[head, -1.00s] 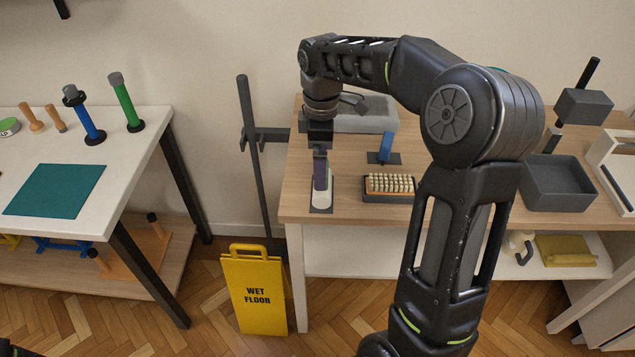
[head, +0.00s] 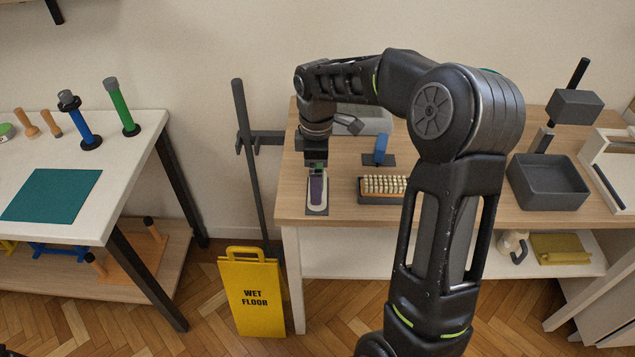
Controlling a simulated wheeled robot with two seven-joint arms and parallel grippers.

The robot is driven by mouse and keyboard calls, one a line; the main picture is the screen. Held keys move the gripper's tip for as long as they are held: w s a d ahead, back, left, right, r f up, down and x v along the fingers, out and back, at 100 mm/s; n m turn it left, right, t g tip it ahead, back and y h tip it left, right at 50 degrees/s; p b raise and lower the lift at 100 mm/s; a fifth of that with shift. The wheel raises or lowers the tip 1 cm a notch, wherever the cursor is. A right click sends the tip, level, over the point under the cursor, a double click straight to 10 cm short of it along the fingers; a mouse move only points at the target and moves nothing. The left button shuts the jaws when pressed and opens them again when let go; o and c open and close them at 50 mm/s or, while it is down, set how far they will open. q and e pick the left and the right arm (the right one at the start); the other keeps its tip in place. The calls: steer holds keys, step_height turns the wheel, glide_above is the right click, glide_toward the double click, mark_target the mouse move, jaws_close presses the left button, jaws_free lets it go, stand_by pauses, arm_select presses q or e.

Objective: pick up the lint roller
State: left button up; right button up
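My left gripper is out of view.
A brush with pale bristles (head: 383,188) and a blue item on a dark pad (head: 380,150) stand to the right. A grey bin (head: 547,183) is farther right. A yellow wet-floor sign (head: 253,297) and a dark pole (head: 247,170) stand left of the table.

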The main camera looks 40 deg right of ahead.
step_height(320, 180, down, 4)
steer(key=shift+d+r+p, duration=0.1)
steer(key=shift+r+p, duration=0.05)
steer(key=shift+p, duration=0.15)
steer(key=shift+c, duration=0.2)
steer(key=c, duration=1.1)
